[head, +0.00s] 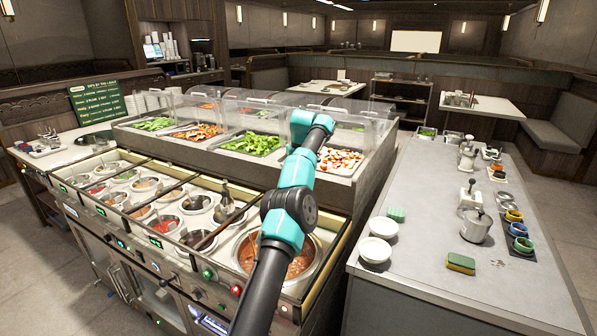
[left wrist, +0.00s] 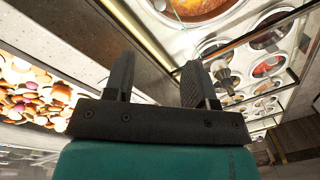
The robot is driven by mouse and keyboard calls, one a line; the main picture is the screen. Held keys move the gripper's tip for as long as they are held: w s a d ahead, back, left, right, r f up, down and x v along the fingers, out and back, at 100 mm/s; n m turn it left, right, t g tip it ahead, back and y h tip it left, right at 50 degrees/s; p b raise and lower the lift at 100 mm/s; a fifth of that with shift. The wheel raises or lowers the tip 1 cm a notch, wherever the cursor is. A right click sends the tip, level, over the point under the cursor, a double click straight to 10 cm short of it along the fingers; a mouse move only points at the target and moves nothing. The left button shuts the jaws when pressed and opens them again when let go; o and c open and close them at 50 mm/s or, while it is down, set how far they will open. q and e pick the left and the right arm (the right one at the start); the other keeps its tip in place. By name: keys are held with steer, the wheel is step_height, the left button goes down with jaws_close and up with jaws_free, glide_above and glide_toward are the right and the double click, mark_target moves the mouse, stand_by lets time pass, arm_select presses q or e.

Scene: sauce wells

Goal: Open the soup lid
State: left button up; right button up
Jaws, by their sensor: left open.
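A large round soup well (head: 296,262) with reddish-brown soup sits at the right end of the sauce counter in the head view. My arm crosses in front of it and hides part of it. The same kind of red-brown well shows at the top of the left wrist view (left wrist: 195,8). I cannot make out a separate lid on it. A dark upright knob or handle (head: 225,196) stands over a neighbouring well. My left gripper (left wrist: 156,68) is open and empty, its two dark fingers apart. Its fingers are hidden in the head view. My right gripper is not seen.
Several small sauce wells (head: 150,184) fill the counter to the left. Salad trays (head: 252,144) under clear covers stand behind. The grey side counter (head: 420,262) at right holds white bowls (head: 376,250), a metal pot (head: 476,228), a sponge (head: 461,263) and coloured cups.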

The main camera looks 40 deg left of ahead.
arm_select(q)
steer(key=shift+c, duration=0.3)
steer(key=shift+w+f+m, duration=0.1)
steer(key=shift+m, duration=0.2)
steer(key=c, duration=0.3)
steer(key=m, duration=0.1)
steer(key=f+m, duration=0.1)
steer(key=m+t+h, duration=0.1)
steer(key=shift+w+d+f+m, duration=0.2)
steer(key=shift+w+d+m, duration=0.15)
steer(key=shift+w+m, duration=0.05)
steer(key=c, duration=0.4)
steer(key=f+m, duration=0.1)
steer(key=m, duration=0.1)
steer(key=d+m+t+h, duration=0.1)
steer(key=m, duration=0.1)
steer(key=d+f+m, duration=0.1)
steer(key=m, duration=0.1)
steer(key=shift+d+f+m+t, duration=0.2)
steer(key=shift+f+m+t, duration=0.1)
steer(key=shift+f, duration=0.05)
jaws_close()
steer(key=s+d+f+m+t+h, duration=0.2)
steer(key=s+d+f+m+t, duration=0.2)
steer(key=s+d+m, duration=0.5)
steer(key=shift+s+d+f+m+t, duration=0.35)
steer(key=shift+s+f+m, duration=1.15)
steer(key=shift+m, duration=1.3)
